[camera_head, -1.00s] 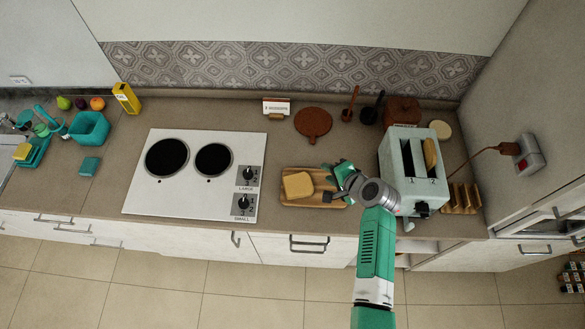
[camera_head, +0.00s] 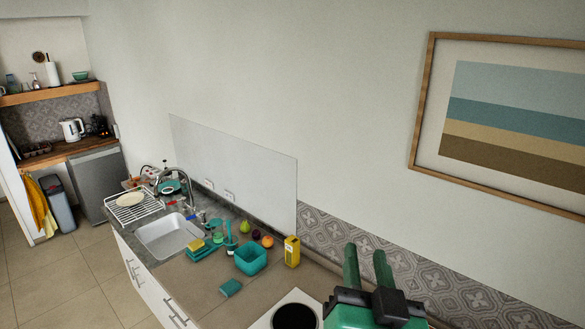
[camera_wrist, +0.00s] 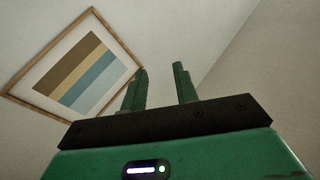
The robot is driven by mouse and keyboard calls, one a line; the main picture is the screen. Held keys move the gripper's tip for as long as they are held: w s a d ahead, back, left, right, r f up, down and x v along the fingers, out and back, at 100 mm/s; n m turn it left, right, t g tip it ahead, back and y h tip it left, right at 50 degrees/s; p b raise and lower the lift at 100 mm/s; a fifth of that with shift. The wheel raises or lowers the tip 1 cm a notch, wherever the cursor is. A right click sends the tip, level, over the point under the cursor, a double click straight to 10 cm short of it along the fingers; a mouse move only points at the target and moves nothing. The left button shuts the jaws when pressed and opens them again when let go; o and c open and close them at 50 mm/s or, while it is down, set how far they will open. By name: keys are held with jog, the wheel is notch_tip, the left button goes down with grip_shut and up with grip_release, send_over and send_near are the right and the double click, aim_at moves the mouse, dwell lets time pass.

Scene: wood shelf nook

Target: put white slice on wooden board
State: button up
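My gripper (camera_head: 366,252) is raised in front of the wall at the lower right of the head view, with its two green fingers pointing up. In the wrist view my gripper (camera_wrist: 160,70) shows the fingers apart with nothing between them. The white slice and the wooden board are not visible in either current view.
A white hob (camera_head: 292,310) is partly in view at the bottom. Left of it are a yellow carton (camera_head: 291,251), a teal bin (camera_head: 251,259), a teal block (camera_head: 230,288) and a sink (camera_head: 168,238). A framed picture (camera_head: 428,105) hangs on the wall.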

jog(key=s+a+r+n+t+y, duration=0.2)
jog(key=s+a+r+n+t, duration=0.2)
jog(key=s+a+r, duration=0.8)
notch_tip(320, 180, up, 3)
jog(key=shift+s+r+n+t, duration=0.2)
jog(key=shift+s+n+t, duration=0.1)
jog(key=shift+s+t, duration=0.4)
